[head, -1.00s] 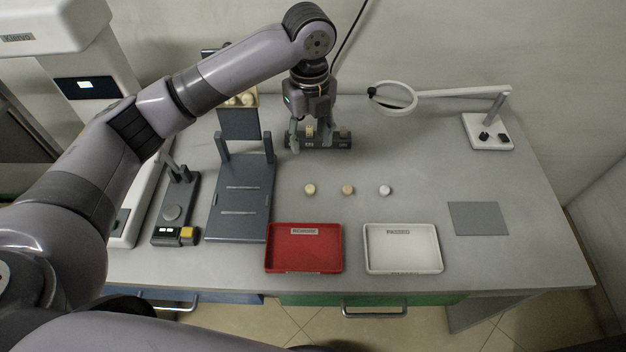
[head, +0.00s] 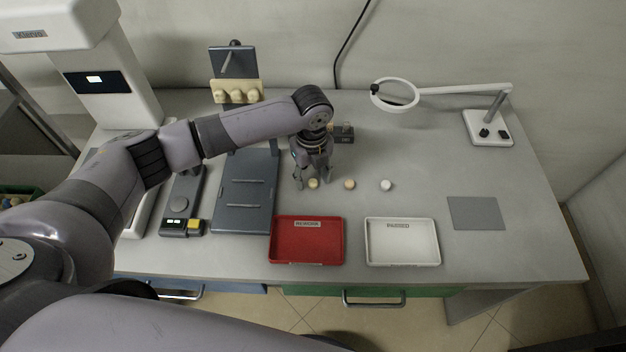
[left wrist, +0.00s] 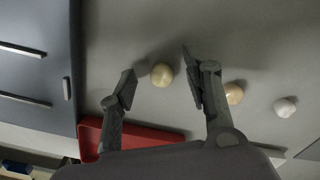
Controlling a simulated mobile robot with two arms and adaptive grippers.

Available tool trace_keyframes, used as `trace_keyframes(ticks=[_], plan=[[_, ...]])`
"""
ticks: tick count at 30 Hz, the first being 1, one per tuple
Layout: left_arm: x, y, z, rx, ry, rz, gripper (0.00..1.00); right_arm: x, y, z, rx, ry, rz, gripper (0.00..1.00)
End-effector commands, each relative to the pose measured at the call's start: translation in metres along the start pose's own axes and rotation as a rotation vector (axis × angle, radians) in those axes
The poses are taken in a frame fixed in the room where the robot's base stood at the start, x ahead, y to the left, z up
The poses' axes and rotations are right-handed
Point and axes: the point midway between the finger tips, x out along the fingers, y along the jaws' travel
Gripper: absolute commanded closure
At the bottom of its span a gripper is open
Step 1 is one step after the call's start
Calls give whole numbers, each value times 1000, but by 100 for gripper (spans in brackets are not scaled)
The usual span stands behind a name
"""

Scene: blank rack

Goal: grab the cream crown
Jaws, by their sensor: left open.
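Three small round crowns lie in a row on the grey table. The cream crown (head: 313,184) is the left one, pale yellow. A tan crown (head: 349,184) is in the middle and a white crown (head: 386,185) at the right. My left gripper (head: 314,180) is open, pointing down over the cream crown. In the left wrist view the cream crown (left wrist: 162,75) shows between the spread fingertips (left wrist: 158,64), with no finger visibly touching it. The tan crown (left wrist: 234,93) lies just outside the right finger. My right gripper is not in view.
A red tray (head: 307,262) and a white tray (head: 402,263) stand nearer the front edge. A dark grey stand (head: 243,205) is to the left. A small dark rack (head: 344,134) stands behind the gripper. A magnifier lamp (head: 488,128) is at the back right.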

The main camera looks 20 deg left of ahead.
Motion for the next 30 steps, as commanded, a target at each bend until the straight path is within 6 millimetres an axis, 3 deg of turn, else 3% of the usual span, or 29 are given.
trace_keyframes(ticks=[8,24,30], plan=[[4,0,0,0,0,-1,55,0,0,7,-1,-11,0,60],[4,0,0,0,0,-1,90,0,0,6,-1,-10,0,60],[4,0,0,0,0,-1,90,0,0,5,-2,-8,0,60]])
